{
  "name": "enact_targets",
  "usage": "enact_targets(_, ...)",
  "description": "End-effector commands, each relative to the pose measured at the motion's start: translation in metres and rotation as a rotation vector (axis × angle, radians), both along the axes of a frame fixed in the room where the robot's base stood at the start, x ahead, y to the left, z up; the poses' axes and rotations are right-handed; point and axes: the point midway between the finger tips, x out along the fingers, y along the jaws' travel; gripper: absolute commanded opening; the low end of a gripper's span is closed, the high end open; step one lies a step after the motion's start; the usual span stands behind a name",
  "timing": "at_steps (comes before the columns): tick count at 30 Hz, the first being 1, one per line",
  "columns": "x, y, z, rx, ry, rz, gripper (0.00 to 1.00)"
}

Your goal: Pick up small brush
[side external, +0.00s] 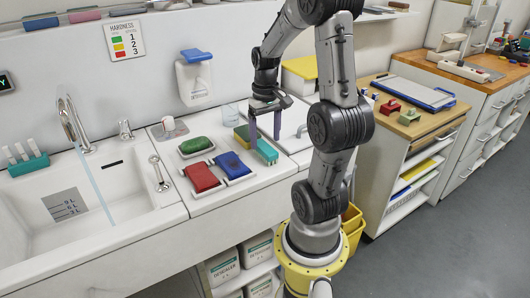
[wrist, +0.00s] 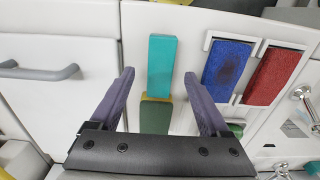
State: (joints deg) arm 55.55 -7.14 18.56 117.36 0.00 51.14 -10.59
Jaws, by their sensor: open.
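The small brush appears to be the teal block (side external: 267,152) with a pale underside, lying on the white counter. In the wrist view the teal block (wrist: 162,62) shows its flat top, lengthwise, ahead of and partly between my fingertips. My gripper (side external: 265,139) is open and empty above it, pointing down; the wrist view shows its two purple fingers (wrist: 159,76) spread on either side of the block's near end. I cannot tell the exact height gap. A green-and-yellow sponge (wrist: 155,115) lies right against the near end of the teal block.
Red (side external: 201,178) and blue (side external: 231,165) pads sit in white holders beside the brush, with a green pad (side external: 195,145) behind. The sink (side external: 85,205) with running tap is at left.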

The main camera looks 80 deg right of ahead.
Motion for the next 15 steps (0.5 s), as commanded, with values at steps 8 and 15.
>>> enact_targets(8,0.001,0.0,-0.037,0.004,0.003,0.0,0.8)
enact_targets(15,0.001,0.0,-0.041,0.001,0.001,0.0,0.8)
